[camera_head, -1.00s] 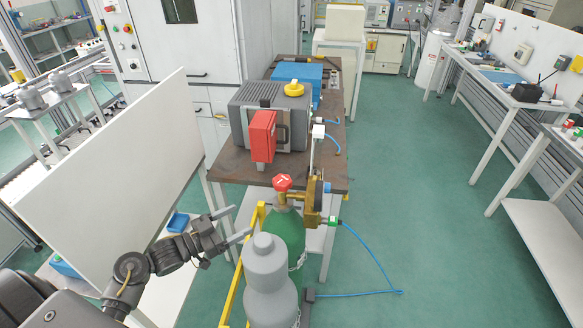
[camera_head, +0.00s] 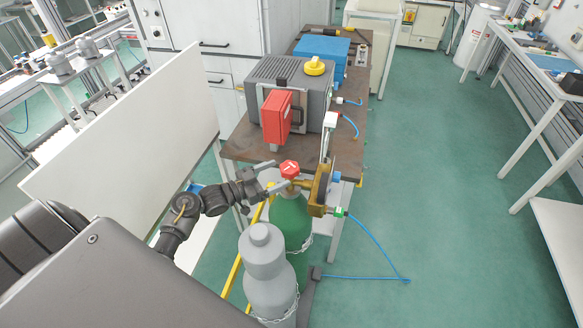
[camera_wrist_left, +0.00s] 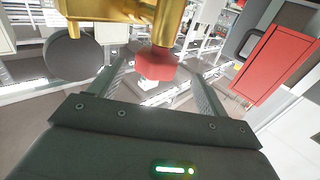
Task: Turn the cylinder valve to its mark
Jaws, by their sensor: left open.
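The cylinder valve has a red handwheel (camera_head: 289,169) with a white mark on top. It sits on the brass regulator (camera_head: 319,190) above the green cylinder (camera_head: 291,222). My left gripper (camera_head: 273,176) is open, its fingers just left of the handwheel and pointing at it. In the left wrist view the red handwheel (camera_wrist_left: 151,64) shows ahead, between the two open fingers (camera_wrist_left: 160,80), under the brass body (camera_wrist_left: 115,10). I cannot tell whether a finger touches it. My right gripper is not in view.
A grey cylinder (camera_head: 267,275) stands in front of the green one, with a chain around it. A brown table (camera_head: 245,143) behind bears a grey machine with a red box (camera_head: 277,115). A white panel (camera_head: 130,140) stands left.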

